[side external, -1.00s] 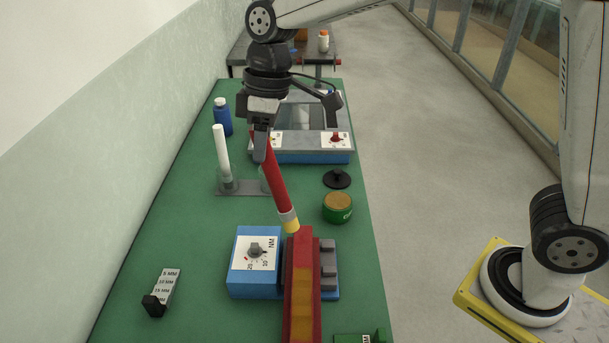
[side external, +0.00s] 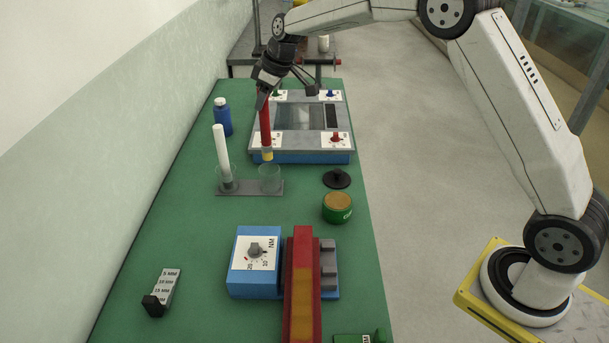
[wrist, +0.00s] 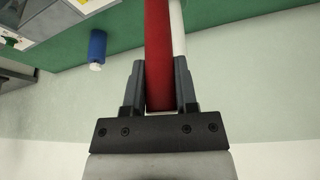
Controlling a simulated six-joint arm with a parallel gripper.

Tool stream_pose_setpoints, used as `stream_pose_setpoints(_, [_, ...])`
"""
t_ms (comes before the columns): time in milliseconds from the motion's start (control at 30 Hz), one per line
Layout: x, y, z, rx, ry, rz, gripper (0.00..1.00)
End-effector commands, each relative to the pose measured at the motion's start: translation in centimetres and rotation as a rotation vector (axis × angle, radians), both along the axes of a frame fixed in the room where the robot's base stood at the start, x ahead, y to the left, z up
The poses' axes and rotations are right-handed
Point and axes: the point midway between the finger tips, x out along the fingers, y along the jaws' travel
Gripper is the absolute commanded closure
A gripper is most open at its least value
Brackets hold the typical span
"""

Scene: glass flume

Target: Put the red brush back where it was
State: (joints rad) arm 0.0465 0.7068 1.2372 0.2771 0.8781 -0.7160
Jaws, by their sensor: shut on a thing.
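The red brush (side external: 265,128) hangs nearly upright with its yellow end (side external: 267,155) down. My gripper (side external: 264,97) is shut on its upper part. In the wrist view, the red shaft (wrist: 158,40) lies between both fingers (wrist: 159,85). A grey holder (side external: 250,188) carries two clear cups. The right cup (side external: 269,179) looks empty, and the brush's lower end appears just above it in the side view; exact alignment in depth cannot be told. A white stick (side external: 222,155) stands slightly tilted in the left cup (side external: 227,181). It also shows beside the brush in the wrist view (wrist: 178,30).
A blue-and-grey device with coloured knobs (side external: 335,142) stands behind the holder. A blue bottle (side external: 222,117) is at back left. A black disc (side external: 337,179) and a green tin (side external: 337,208) are to the right. A blue dial box (side external: 254,262) and red channel (side external: 302,285) stand in front.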

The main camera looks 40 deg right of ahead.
Motion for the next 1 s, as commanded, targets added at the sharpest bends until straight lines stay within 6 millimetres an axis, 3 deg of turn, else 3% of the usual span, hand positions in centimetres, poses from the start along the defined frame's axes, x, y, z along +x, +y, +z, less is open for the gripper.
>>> stream_pose_setpoints(267, [0.2,-0.2,-0.5,-0.001,-0.003,-0.002,1.00])
stream_pose_setpoints(700, [0.1,-0.2,-5.8,-0.001,-0.001,-0.002,1.00])
stream_pose_setpoints(1000, [0.2,-0.2,-6.5,-0.001,-0.003,-0.003,1.00])
